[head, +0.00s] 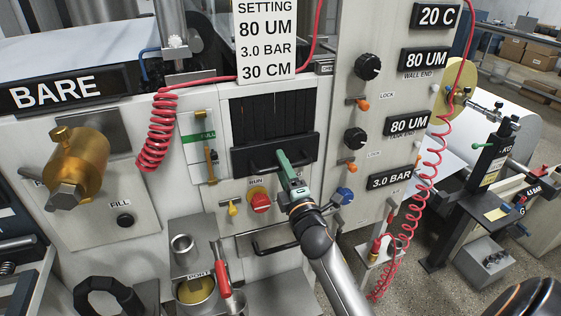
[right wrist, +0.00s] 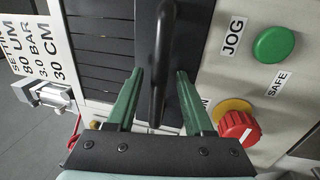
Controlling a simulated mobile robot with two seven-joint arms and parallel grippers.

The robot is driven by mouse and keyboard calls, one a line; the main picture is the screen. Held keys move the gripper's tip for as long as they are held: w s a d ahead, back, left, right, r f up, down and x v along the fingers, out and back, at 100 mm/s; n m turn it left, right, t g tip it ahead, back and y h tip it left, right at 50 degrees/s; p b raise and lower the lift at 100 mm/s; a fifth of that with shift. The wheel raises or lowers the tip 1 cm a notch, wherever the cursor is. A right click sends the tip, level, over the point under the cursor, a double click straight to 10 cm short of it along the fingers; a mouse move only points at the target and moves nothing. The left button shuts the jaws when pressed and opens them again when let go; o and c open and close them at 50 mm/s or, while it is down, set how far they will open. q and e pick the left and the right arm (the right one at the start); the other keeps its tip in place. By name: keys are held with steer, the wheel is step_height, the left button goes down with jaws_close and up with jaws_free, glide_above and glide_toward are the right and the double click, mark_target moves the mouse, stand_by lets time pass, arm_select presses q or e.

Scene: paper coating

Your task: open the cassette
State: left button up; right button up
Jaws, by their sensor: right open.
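The cassette (head: 272,112) is a dark, ribbed panel set in the grey machine front, below the settings sign. A black bar handle (head: 256,157) runs across its lower part and looks closed against the front. My right gripper (head: 281,156) has green fingers and reaches up to the handle from below. In the right wrist view its fingers (right wrist: 160,73) are open, one on each side of the black handle (right wrist: 162,40), with gaps visible on both sides. My left gripper is not in view.
A red knob (head: 260,200) and a yellow lever (head: 233,208) sit just below the cassette. A green JOG button (right wrist: 273,45) is beside it. A red coiled hose (head: 155,135) hangs to the left. A pot (head: 196,291) stands on a lower shelf.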

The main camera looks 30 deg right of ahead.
steer(key=shift+s, duration=0.1)
steer(key=shift+c, duration=0.2)
jaws_close()
steer(key=shift+r, duration=0.1)
stand_by(1.1)
